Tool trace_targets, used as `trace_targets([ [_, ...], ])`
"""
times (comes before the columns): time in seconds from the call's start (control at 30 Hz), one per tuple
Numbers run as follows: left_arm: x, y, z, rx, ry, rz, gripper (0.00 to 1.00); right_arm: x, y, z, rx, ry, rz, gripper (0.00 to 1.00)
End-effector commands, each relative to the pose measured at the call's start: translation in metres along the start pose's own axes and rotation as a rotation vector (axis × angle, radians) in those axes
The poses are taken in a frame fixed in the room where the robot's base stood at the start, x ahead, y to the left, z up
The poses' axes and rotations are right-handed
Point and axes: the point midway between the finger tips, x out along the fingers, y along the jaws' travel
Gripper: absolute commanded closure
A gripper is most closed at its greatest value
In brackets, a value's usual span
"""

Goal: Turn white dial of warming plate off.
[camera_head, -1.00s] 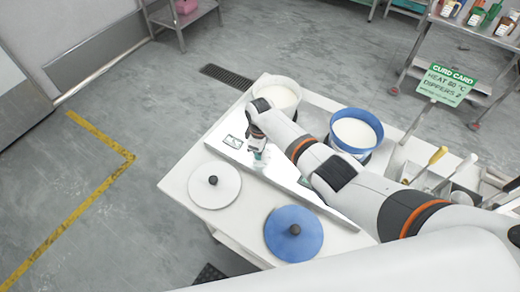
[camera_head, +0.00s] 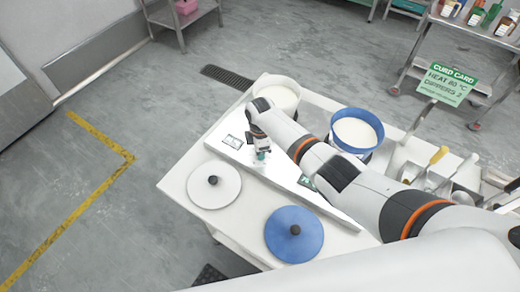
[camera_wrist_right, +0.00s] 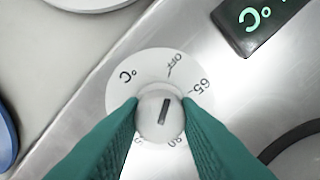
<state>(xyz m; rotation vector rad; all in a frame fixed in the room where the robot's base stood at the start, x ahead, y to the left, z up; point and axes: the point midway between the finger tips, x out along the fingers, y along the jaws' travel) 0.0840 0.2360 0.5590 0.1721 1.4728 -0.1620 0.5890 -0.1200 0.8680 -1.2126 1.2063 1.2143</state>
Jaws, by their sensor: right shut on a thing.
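The white dial (camera_wrist_right: 160,112) is a round knob with a short black line on top, on a pale scale printed with "off", "65" and "°C". The line lies roughly along the direction of "off"; which end is the pointer I cannot tell. My right gripper (camera_wrist_right: 160,118) has green fingers shut on the knob from both sides, covering part of the scale. In the head view my right gripper (camera_head: 261,156) is low over the steel warming plate (camera_head: 285,172), and the dial is mostly hidden there. My left gripper is not in view.
A dark display (camera_wrist_right: 262,20) with green characters sits near the dial. A white pot (camera_head: 280,92) and a blue pot (camera_head: 355,132) stand behind the plate. A white lid (camera_head: 214,185) and a blue lid (camera_head: 294,234) lie in front. A green card (camera_head: 447,84) stands right.

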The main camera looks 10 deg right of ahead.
Motion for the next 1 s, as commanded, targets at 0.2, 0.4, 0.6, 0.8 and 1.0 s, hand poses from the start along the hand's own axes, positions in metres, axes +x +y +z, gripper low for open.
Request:
trace_targets([
  [0.2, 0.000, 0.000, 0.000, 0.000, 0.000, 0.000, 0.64, -0.001, -0.001, 0.001, -0.008, -0.001, -0.003, 0.94],
  [0.4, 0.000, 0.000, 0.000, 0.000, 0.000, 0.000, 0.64, -0.002, -0.001, 0.001, -0.008, 0.000, -0.003, 0.68],
  [0.6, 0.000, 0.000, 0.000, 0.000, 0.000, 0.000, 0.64, -0.001, -0.001, 0.000, -0.007, 0.000, -0.002, 0.49],
  [0.8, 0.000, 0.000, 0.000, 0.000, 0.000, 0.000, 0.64, -0.001, 0.000, 0.000, -0.006, 0.000, -0.001, 0.49],
  [1.0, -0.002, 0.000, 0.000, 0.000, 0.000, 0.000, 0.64, -0.018, -0.001, 0.000, -0.006, 0.000, -0.004, 0.49],
])
